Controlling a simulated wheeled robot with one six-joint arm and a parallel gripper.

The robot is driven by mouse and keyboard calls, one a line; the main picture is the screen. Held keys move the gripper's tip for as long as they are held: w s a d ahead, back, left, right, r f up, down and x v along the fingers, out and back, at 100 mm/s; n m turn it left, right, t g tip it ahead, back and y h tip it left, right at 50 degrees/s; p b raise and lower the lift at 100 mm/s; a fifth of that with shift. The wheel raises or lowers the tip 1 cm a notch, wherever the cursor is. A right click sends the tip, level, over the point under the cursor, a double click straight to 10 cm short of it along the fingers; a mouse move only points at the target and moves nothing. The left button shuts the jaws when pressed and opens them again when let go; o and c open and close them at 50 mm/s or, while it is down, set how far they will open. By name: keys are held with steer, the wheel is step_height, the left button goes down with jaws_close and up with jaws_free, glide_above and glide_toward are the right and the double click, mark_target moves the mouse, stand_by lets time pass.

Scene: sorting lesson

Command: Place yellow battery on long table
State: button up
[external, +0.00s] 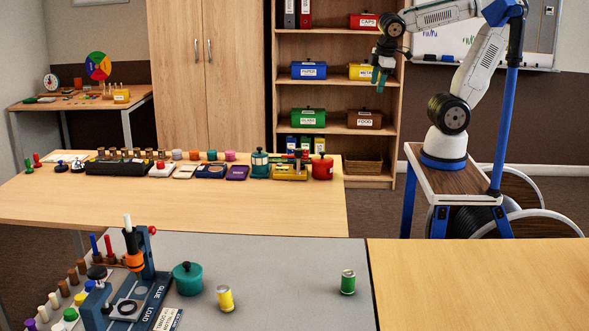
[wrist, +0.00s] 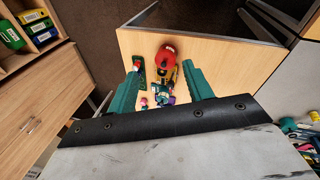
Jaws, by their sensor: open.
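A yellow battery (external: 225,298), a small upright cylinder, stands on the grey-topped table (external: 290,260) at the front. A similar green battery (external: 348,282) stands to its right. Behind is a long wooden table (external: 290,205) with a row of items along its far edge; its end also shows in the wrist view (wrist: 215,48). My gripper (external: 380,78) is raised in front of the shelf, far from the yellow battery. In the wrist view its teal fingers (wrist: 162,68) are apart with nothing held between them.
A blue press (external: 130,290) and a teal pot (external: 187,278) stand left of the yellow battery. A red pot (external: 322,168) sits at the long table's right end. The long table's near half is clear. A bare wooden table (external: 480,280) is at front right.

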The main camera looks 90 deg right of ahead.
steer(key=shift+o, duration=0.4)
steer(key=s+a+f+m+y, duration=0.2)
steer(key=s, duration=0.5)
steer(key=shift+m+y, duration=0.3)
steer(key=shift+s+a+f, duration=0.15)
steer(key=shift+s+a, duration=0.05)
steer(key=shift+s, duration=0.1)
